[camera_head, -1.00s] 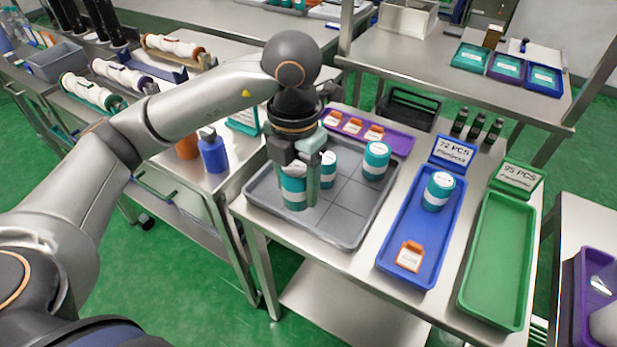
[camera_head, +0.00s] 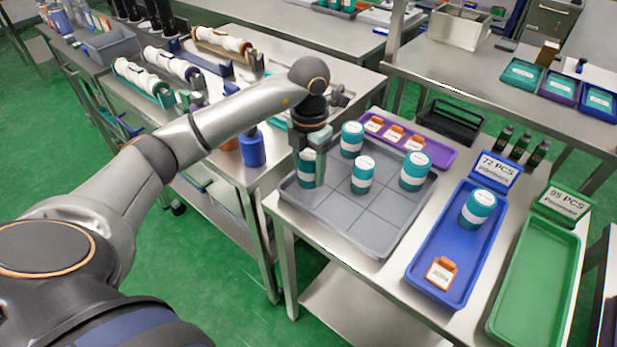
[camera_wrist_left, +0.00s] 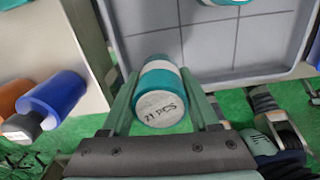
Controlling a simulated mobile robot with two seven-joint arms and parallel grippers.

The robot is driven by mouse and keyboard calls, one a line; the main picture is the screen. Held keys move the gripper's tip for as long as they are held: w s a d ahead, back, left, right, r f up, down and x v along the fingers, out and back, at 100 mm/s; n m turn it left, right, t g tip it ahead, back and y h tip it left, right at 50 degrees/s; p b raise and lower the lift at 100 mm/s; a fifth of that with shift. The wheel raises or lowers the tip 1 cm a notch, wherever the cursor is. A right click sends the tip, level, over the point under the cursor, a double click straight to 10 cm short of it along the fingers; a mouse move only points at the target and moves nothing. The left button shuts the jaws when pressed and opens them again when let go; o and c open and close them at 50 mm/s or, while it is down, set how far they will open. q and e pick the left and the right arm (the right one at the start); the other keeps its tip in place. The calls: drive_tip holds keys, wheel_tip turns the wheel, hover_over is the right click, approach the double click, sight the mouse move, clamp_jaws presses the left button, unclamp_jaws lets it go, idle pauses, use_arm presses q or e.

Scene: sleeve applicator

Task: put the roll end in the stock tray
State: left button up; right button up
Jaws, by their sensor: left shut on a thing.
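My left gripper (camera_head: 312,180) is shut on a teal and white roll (camera_head: 306,170) at the left side of the grey tray (camera_head: 345,232). In the left wrist view the roll (camera_wrist_left: 160,92) sits between both fingers (camera_wrist_left: 165,108), its end marked "21 PCS" facing the camera, and it overlaps the rim of the grey tray (camera_wrist_left: 225,40). I cannot tell how high it is above the tray floor. Other teal rolls stand upright in the tray: one at the back (camera_head: 351,140), one in the middle (camera_head: 362,175), one at the right (camera_head: 415,172). My right gripper is not in view.
A blue tray (camera_head: 425,265) marked "72 PCS" holds a roll (camera_head: 478,208) and an orange tag (camera_head: 441,272). An empty green tray (camera_head: 535,275) marked "95 PCS" is right of it. A purple tray (camera_head: 440,158) lies behind. A blue bottle (camera_head: 251,150) stands left.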

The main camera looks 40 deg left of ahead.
sight(308, 151)
use_arm(q)
drive_tip(key=shift+w+a+f, duration=0.1)
drive_tip(key=shift+a+f, duration=0.05)
drive_tip(key=shift+f, duration=0.8)
drive_tip(key=shift+w+a+f, duration=0.1)
drive_tip(key=shift+f, duration=0.85)
drive_tip(key=shift+f, duration=0.2)
drive_tip(key=o, duration=1.1)
wheel_tip(308, 151, up, 12)
drive_tip(key=shift+r, duration=0.25)
